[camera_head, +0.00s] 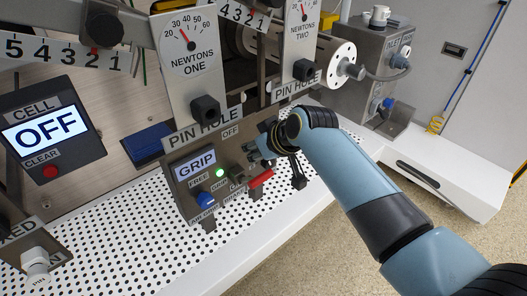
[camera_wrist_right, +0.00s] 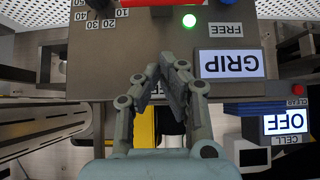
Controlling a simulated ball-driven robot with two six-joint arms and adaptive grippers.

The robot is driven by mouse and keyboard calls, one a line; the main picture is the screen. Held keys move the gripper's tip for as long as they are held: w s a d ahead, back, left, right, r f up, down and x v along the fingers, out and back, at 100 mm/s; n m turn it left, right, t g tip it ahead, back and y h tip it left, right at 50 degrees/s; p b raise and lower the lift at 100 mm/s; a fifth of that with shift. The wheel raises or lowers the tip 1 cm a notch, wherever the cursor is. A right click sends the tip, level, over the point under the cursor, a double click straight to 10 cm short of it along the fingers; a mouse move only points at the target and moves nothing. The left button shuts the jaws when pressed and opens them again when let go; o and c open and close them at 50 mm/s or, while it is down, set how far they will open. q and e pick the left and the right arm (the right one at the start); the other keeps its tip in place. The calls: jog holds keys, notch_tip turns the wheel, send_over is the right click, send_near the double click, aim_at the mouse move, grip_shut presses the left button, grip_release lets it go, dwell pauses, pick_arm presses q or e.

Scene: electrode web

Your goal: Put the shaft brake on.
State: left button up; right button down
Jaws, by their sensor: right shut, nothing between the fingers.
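A grey control box (camera_head: 182,197) on the perforated bench has a lit display (camera_head: 195,165) reading GRIP and a FREE label. A green lamp (camera_head: 220,173) glows beside a blue knob (camera_head: 204,199). A red handle (camera_head: 261,179) sticks out at the box's right. My right gripper (camera_head: 254,153) is beside the box's upper right, above the red handle. In the wrist view, upside down, its closed, empty fingers (camera_wrist_right: 168,78) lie over the box face, near the display (camera_wrist_right: 232,63) and lamp (camera_wrist_right: 189,20); a red bar (camera_wrist_right: 145,3) shows at the top edge. My left gripper is out of view.
Two gauge plates, NEWTONS ONE (camera_head: 193,62) and NEWTONS TWO (camera_head: 300,35), hang behind the box. A white perforated disc (camera_head: 341,66) is at the back right. The cell panel (camera_head: 48,132) reads OFF. The perforated bench (camera_head: 130,235) is clear in front.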

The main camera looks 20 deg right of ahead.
aim_at(264, 177)
pick_arm(q)
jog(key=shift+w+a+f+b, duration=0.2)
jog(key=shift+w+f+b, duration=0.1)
jog(key=shift+b, duration=0.05)
pick_arm(e)
jog(key=shift+s+d+f, duration=0.2)
jog(key=shift+s+f, duration=0.35)
jog(key=shift+f, duration=0.15)
jog(key=shift+s+d+f, duration=0.15)
jog(key=shift+s+f, duration=0.35)
jog(key=shift+f, duration=0.2)
jog(key=shift+s+d+f, duration=0.1)
jog(key=shift+s+f, duration=0.15)
jog(key=shift+f, duration=0.05)
jog(key=shift+s+d+f+t+b, duration=0.15)
jog(key=shift+s+f+t+b, duration=0.25)
jog(key=shift+f+b, duration=0.15)
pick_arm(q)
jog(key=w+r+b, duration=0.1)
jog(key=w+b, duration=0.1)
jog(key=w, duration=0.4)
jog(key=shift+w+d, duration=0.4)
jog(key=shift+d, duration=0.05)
pick_arm(e)
jog(key=s+f, duration=0.1)
jog(key=s+d+f+t, duration=0.1)
jog(key=shift+s+f+t+y, duration=0.2)
jog(key=shift+s+t+y, duration=0.1)
jog(key=shift+s+y, duration=0.1)
